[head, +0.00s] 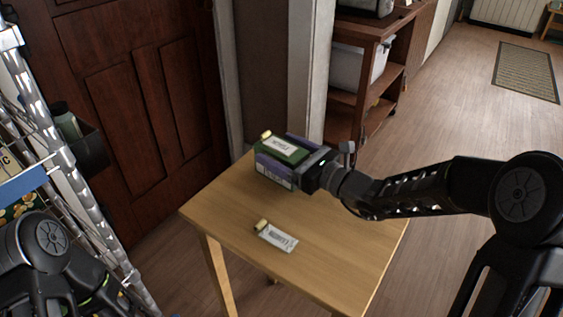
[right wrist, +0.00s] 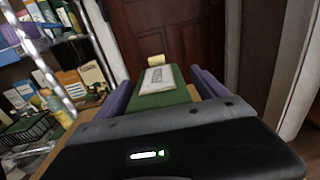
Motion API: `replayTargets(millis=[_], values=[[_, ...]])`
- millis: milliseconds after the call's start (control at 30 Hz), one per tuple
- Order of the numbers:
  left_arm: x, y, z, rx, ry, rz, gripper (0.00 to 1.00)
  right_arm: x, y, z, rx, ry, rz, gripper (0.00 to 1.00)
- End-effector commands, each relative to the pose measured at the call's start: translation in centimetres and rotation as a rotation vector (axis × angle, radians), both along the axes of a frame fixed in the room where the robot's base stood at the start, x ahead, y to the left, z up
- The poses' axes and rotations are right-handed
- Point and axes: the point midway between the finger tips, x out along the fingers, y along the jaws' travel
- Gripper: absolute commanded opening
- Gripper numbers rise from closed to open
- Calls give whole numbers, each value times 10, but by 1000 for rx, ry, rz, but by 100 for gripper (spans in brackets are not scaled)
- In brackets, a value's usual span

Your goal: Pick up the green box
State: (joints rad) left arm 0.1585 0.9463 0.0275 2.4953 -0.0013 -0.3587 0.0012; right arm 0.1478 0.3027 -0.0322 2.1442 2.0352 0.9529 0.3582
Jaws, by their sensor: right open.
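The green box (head: 292,150) stands on the small wooden table, near its back edge. A white label and a small yellowish piece lie on its top. In the right wrist view the green box (right wrist: 172,92) sits between my two purple fingers. My right gripper (head: 282,160) is open, with one finger along each side of the box. I cannot tell whether the fingers touch the box. My left arm shows at the lower left, but its gripper is out of view.
The wooden table (head: 222,208) also holds a white label tag (head: 278,238) with a yellowish end, in front of the box. A wire rack (head: 68,180) stands at the left. A dark door (head: 130,90) and a wooden shelf unit (head: 345,127) are behind. Open floor lies right.

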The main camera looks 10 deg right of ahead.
Motion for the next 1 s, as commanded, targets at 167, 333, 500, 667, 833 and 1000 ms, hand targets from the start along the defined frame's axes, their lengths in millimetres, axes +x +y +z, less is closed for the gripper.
replayTargets(millis=[167,333,500,667,833,1000], values=[[0,0,0,0,0,0,78,0,0,0,0,0,0,82],[0,0,0,0,0,0,78,0,0,0,0,0,0,82],[0,0,0,0,0,0,78,0,0,0,-1,1,0,77],[0,0,0,0,0,0,78,0,-1,0,-1,1,0,64],[0,0,0,0,0,0,78,0,-1,0,-1,1,0,50],[0,0,0,0,0,0,78,0,-1,0,-1,1,0,36]])
